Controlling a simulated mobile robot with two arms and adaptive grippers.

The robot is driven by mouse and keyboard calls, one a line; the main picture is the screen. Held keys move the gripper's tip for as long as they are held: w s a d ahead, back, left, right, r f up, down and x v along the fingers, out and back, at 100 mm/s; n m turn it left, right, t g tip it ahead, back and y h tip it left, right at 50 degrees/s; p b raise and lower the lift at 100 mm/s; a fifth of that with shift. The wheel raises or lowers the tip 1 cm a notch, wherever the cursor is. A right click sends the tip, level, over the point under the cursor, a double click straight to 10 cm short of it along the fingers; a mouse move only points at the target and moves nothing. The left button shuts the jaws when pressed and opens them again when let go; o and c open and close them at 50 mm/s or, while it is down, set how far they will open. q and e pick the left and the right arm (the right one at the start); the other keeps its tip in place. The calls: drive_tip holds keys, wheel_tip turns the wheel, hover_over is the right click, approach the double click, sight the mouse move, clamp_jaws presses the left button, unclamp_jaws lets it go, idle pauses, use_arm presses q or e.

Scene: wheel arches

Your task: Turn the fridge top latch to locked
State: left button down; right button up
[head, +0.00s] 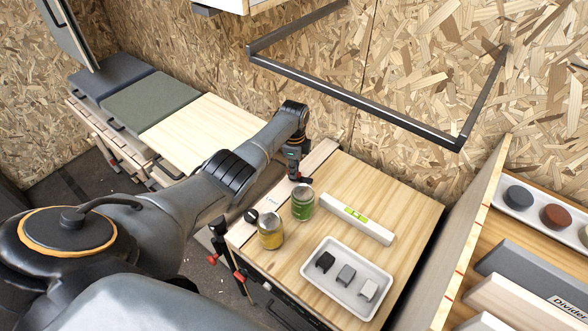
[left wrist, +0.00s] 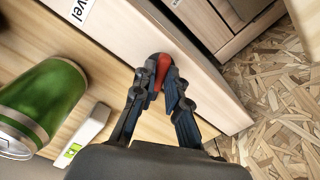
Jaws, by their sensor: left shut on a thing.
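My left gripper (head: 297,178) is at the back left of the wooden worktop, over a pale strip marked "Level". In the left wrist view my left gripper (left wrist: 163,80) has its two fingers closed around a small red handle (left wrist: 160,64), which looks like the latch. The handle sits against the pale board, and its lower part is hidden between the fingers. I cannot read from these views whether the latch is locked. In the head view the gripper hides the handle. My right gripper is in neither view.
A green can (head: 303,202) and a yellow jar (head: 270,231) stand close by on the worktop (head: 400,200). A white level (head: 357,219) and a white tray (head: 312,279) with three small blocks lie to the right. A dark rail frame (head: 400,118) hangs above.

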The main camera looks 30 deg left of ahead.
use_arm(q)
drive_tip(key=m, duration=0.4)
drive_tip(key=shift+m, duration=0.4)
idle(0.4)
drive_tip(key=c, duration=1.4)
unclamp_jaws()
drive_tip(key=shift+o, duration=0.2)
wheel_tip(320, 180, up, 12)
